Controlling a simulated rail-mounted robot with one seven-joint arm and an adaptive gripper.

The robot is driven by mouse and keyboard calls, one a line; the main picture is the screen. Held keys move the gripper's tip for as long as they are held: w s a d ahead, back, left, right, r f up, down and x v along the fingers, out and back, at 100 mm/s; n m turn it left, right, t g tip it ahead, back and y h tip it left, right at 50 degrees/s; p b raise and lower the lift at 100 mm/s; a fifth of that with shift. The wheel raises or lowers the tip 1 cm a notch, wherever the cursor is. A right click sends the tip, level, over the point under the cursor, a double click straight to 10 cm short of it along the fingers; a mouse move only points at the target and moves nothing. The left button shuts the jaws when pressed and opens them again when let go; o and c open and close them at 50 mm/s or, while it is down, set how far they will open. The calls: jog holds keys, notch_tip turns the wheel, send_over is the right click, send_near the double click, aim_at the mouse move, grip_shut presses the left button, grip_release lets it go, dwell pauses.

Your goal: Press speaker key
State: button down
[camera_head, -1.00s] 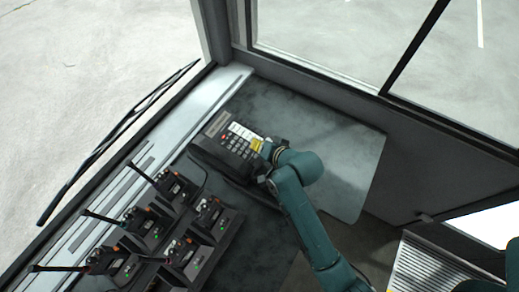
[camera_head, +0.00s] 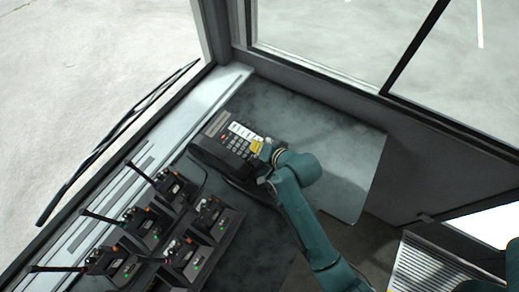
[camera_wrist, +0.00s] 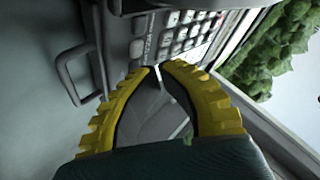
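A dark desk phone (camera_head: 212,152) with rows of pale and grey keys sits on the grey desk. My gripper (camera_head: 256,147), with yellow fingers, is over the right side of its keypad. In the wrist view the gripper (camera_wrist: 160,67) has its two fingertips almost together, with nothing between them. The phone's keys (camera_wrist: 172,20) lie just beyond the tips, and one larger grey key (camera_wrist: 137,48) is just left of them. The key labels are too small to read, so I cannot tell which is the speaker key. Contact with a key cannot be made out.
Several handheld radios in black chargers (camera_head: 216,222) stand left and in front of the phone, with antennas sticking out. A window frame (camera_head: 240,30) borders the desk at the back. The desk (camera_head: 345,165) right of my arm is clear.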

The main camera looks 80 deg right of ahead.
jog(key=shift+f, duration=0.1)
dwell(0.3)
jog(key=shift+s+r+p, duration=0.1)
jog(key=shift+r+p, duration=0.65)
jog(key=shift+p, duration=0.15)
jog(key=r+p, duration=0.5)
jog(key=shift+s+a+r, duration=0.1)
jog(key=shift+s+a, duration=0.1)
jog(key=shift+s, duration=0.15)
dwell(0.4)
